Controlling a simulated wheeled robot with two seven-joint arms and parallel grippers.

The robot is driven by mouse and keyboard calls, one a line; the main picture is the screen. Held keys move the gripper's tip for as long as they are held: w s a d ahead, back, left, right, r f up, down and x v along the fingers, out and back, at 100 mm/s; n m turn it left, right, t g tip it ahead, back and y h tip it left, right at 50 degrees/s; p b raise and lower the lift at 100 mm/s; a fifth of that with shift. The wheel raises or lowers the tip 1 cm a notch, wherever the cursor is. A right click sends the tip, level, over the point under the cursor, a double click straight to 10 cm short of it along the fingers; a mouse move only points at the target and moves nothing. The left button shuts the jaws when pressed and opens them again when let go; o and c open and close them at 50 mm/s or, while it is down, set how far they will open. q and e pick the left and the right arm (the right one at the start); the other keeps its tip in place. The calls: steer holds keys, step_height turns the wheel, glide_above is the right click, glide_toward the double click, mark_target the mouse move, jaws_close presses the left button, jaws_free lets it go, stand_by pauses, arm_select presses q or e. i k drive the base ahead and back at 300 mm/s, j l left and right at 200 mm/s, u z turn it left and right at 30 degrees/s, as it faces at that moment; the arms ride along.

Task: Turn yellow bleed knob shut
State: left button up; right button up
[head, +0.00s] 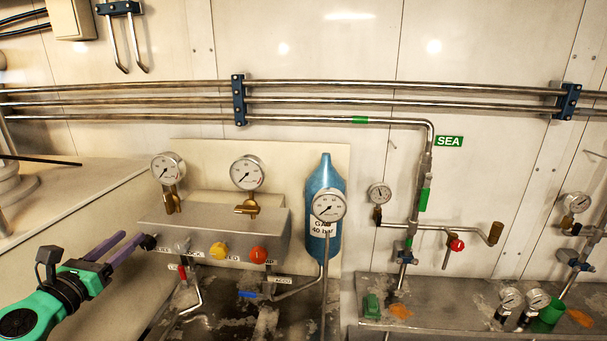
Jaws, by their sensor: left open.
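The yellow bleed knob (218,251) sits on the front face of a grey metal manifold block (215,218), left of a red knob (258,255). Its turn position cannot be told at this size. My left gripper (137,238) comes in from the lower left with its purple fingers spread open and empty. Its fingertips are near the left end of the block, left of the yellow knob and apart from it. A dark round part shows by the lower fingertip; what it is cannot be told. My right gripper is not in view.
Two gauges (246,173) stand on the block. A blue cylinder (325,180) with a gauge (329,205) stands to its right. A red-handled valve (182,272) and a blue-handled valve (250,294) sit on pipes below. A grey ledge (60,185) lies at the left.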

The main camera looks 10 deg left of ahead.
mark_target(219, 252)
steer(key=k+l, duration=0.1)
steer(key=k, duration=0.9)
